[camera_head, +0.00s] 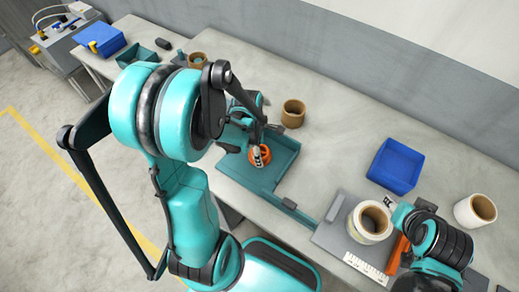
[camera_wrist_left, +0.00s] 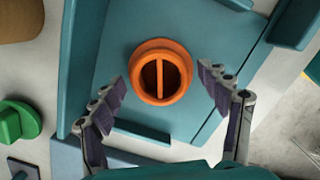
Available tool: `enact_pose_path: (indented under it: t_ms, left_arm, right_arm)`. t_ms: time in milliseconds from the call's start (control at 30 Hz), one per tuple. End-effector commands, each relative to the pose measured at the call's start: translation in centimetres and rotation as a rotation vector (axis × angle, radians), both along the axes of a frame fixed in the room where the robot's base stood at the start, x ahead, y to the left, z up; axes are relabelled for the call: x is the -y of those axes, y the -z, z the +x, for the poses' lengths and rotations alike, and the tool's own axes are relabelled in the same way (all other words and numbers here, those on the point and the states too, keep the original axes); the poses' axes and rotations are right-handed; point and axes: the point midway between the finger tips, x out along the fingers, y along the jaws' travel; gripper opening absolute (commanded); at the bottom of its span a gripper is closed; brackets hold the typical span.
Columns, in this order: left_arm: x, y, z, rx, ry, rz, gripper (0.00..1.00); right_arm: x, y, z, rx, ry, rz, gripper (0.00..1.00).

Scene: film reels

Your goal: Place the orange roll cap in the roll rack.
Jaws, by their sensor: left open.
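The orange roll cap (camera_wrist_left: 160,72) is a round ring with a bar across its middle. It lies in a shallow teal tray (camera_head: 286,152), and in the head view the cap (camera_head: 266,152) is partly covered by my left gripper (camera_head: 258,157). In the left wrist view my left gripper (camera_wrist_left: 163,80) is open, with one finger on each side of the cap and gaps between. My right gripper (camera_head: 401,214) is beside a pale roll (camera_head: 356,227); its jaws do not show clearly. I cannot tell which thing is the roll rack.
A brown roll (camera_head: 293,113) stands behind the tray. A blue bin (camera_head: 396,166) and a white roll (camera_head: 475,211) are at the right. A green knob-like piece (camera_wrist_left: 18,122) shows in the left wrist view.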

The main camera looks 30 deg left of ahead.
Motion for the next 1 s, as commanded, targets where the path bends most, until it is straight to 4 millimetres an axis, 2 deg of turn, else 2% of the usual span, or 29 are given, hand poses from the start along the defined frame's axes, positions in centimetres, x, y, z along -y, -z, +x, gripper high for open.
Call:
enact_pose_path:
  t_ms: [167,267,600,833,933,1000]
  left_arm:
    - [0.0,-0.7,0.0,0.000,0.000,0.000,0.76]
    - [-0.2,-2.3,-0.1,0.000,-0.001,0.000,0.76]
    - [-1.0,-9.7,-0.6,0.000,-0.001,0.000,0.76]
    - [-1.2,-12.1,-0.7,0.003,0.008,0.001,0.76]
    - [-0.7,-13.0,-1.0,0.035,0.100,0.020,0.76]
    - [0.1,-13.9,-1.2,0.086,0.253,0.055,0.76]
  right_arm:
    - [0.0,-0.6,0.0,0.000,0.000,0.000,0.40]
    - [0.0,-1.3,0.0,0.000,0.000,0.000,0.40]
    - [0.0,-4.0,0.0,0.000,0.000,0.000,0.40]
    - [0.0,-4.6,0.0,0.000,0.000,0.000,0.40]
    - [0.0,-4.6,0.0,0.000,0.000,0.000,0.40]
    - [0.0,-4.6,0.0,0.000,0.000,0.000,0.40]
